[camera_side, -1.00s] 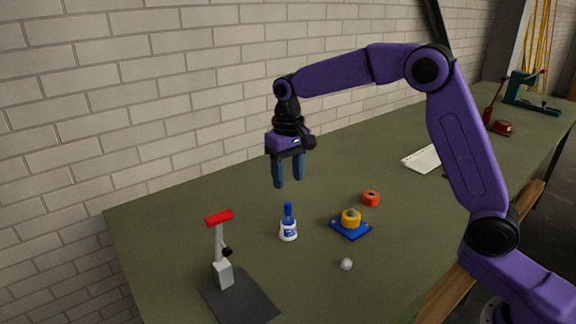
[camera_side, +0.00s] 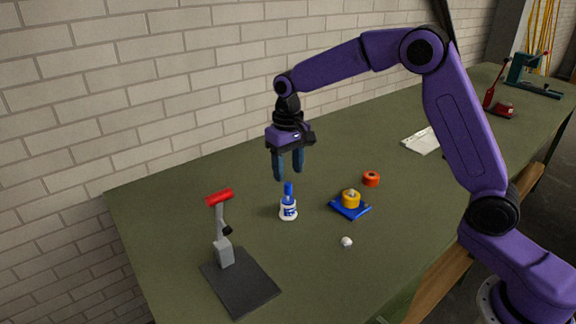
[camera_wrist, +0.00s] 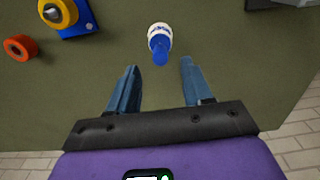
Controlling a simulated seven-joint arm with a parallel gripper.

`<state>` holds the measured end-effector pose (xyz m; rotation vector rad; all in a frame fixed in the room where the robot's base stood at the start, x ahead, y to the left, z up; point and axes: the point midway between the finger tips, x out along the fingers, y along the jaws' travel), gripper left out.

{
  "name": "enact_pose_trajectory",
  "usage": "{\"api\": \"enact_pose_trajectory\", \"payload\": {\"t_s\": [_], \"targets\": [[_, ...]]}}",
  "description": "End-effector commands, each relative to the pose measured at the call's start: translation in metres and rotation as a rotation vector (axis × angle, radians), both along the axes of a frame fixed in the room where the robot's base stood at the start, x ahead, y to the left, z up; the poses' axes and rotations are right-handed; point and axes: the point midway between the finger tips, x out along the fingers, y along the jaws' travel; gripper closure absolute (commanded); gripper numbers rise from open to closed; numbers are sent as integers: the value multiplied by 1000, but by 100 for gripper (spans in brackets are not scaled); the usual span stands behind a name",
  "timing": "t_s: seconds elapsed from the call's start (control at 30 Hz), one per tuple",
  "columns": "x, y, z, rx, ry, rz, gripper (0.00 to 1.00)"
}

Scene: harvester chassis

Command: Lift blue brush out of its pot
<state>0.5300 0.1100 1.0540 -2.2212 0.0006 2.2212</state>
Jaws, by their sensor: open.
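The blue brush (camera_side: 288,190) stands upright in its white pot (camera_side: 288,212) on the green table. Only the brush's blue upper part shows; the rest is hidden in the pot. In the wrist view the blue brush (camera_wrist: 160,54) points toward me from the white pot (camera_wrist: 160,31), ahead of the fingertips and roughly between their lines. My gripper (camera_side: 289,177) is open and empty, its blue fingers pointing down just above the brush's top. In the wrist view my gripper (camera_wrist: 159,66) shows both fingers spread apart with nothing between them.
Right of the pot, a yellow roll (camera_side: 351,198) sits on a blue base (camera_side: 349,209), with an orange roll (camera_side: 371,179) behind it. A small white ball (camera_side: 347,242) lies in front. A red-topped stand (camera_side: 219,197) on a dark plate (camera_side: 243,284) is at left.

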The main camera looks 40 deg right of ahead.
Motion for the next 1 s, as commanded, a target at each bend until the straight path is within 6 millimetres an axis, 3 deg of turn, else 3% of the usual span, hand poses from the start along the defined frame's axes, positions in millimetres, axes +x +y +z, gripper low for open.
{"api": "enact_pose_trajectory", "payload": {"t_s": [1.0], "targets": [[0, 1, -19, 0, 0, 1, 50]]}}
